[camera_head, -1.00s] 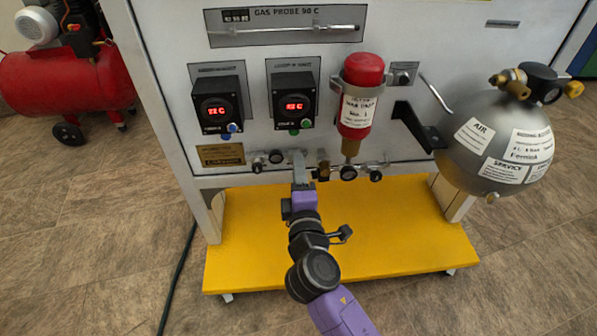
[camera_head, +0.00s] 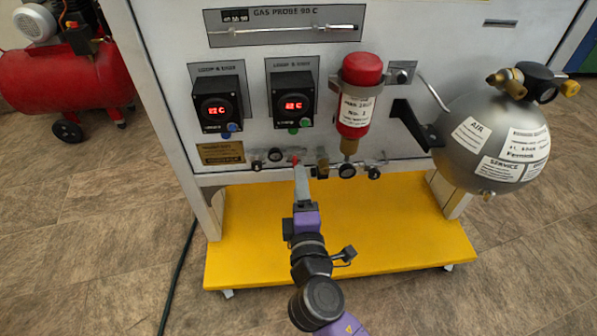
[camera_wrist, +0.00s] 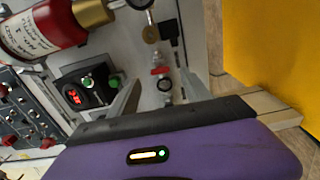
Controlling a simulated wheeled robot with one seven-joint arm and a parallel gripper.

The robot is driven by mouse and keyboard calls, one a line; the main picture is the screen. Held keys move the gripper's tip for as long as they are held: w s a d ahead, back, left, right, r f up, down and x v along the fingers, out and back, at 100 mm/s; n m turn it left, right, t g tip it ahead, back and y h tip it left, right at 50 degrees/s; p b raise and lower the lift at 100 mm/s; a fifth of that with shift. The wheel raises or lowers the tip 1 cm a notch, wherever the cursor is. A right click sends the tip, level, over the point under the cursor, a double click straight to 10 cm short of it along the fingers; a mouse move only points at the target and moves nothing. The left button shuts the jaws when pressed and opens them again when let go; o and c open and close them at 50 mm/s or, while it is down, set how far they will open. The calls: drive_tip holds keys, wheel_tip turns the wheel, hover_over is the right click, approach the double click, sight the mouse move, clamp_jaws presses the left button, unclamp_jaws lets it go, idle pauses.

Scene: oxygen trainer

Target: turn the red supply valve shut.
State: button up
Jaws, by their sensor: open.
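The red supply valve appears as a small red handle (camera_head: 295,160) on the pipe row low on the panel, just beyond my fingertips. It also shows in the wrist view as a red part (camera_wrist: 160,70) on the metal pipe, seen between my two fingers. My gripper (camera_head: 300,170) is in front of the pipe row. In the wrist view my gripper (camera_wrist: 163,78) has its grey fingers spread apart, with nothing held. The handle's exact angle is too small to tell, and I see no clear contact with it.
Small round gauges (camera_head: 275,155) sit along the pipe on both sides. A red cylinder (camera_head: 357,105) hangs above right, and a grey air tank (camera_head: 492,145) juts out at the right. A yellow platform (camera_head: 390,235) lies below. Two controllers (camera_head: 219,107) are above.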

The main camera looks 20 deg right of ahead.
drive_tip(key=shift+v, duration=1.4)
drive_tip(key=shift+w, duration=0.1)
drive_tip(key=s+a+m+y, duration=0.45)
drive_tip(key=s+y, duration=0.25)
drive_tip(key=s, duration=0.3)
drive_tip(key=s+d+m+g, duration=0.1)
drive_tip(key=s+d+m, duration=0.15)
drive_tip(key=s, duration=0.65)
drive_tip(key=s+d+m+g+h, duration=0.15)
drive_tip(key=s+m, duration=0.25)
drive_tip(key=s, duration=0.4)
drive_tip(key=s+d+m, duration=0.3)
drive_tip(key=s, duration=0.6)
wheel_tip(320, 180, up, 36)
drive_tip(key=p, duration=3.6)
drive_tip(key=shift+w+r, duration=0.2)
drive_tip(key=shift+w, duration=0.3)
drive_tip(key=shift+a, duration=0.1)
